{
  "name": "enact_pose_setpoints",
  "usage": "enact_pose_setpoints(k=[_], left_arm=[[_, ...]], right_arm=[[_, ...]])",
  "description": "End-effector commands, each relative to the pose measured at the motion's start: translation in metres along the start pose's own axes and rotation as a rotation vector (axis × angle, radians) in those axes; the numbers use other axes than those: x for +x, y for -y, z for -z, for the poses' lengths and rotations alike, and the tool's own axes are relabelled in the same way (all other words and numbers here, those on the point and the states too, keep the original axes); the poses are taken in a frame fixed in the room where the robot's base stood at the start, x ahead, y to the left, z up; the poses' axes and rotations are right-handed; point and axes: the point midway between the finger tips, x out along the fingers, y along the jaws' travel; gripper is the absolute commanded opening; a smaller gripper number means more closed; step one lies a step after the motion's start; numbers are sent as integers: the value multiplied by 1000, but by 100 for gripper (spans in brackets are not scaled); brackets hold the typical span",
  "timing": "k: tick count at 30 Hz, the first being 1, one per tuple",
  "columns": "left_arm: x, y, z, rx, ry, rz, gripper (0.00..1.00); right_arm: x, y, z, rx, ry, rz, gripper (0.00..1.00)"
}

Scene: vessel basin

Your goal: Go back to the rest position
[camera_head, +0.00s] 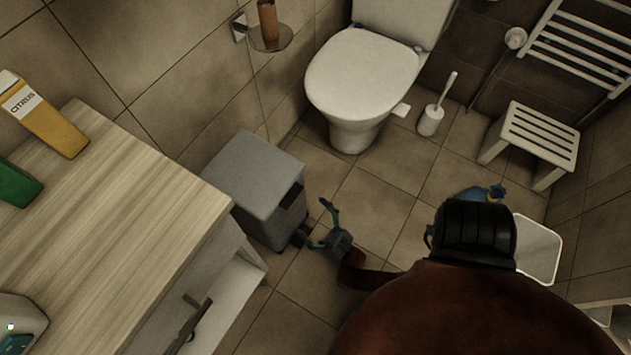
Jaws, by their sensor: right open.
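My right gripper (314,221) is open, with its two green-tipped fingers spread and nothing between them. It shows near the middle of the view, just right of the grey bin (256,167), with the tiled floor behind it. One finger appears very close to the bin's lower front corner; I cannot tell whether it touches. My dark red and black right arm fills the lower right and hides part of the floor. My left gripper is not in view.
A wooden-topped cabinet (110,215) stands at left, holding a yellow citrus carton (45,118) and a green object (17,184). A toilet (362,75), brush (432,118), stool (541,132), blue item (470,195) and white basin (540,250) lie beyond. Floor before the toilet is clear.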

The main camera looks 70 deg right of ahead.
Motion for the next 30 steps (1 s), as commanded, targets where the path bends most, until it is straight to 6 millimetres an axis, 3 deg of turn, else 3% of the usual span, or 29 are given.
enact_pose_setpoints(k=[9,25,30], left_arm=[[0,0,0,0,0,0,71],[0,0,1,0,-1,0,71],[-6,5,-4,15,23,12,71]], right_arm=[[-14,0,2,-1,-5,0,83],[-13,0,2,0,-2,1,83],[0,4,0,9,91,30,83]])
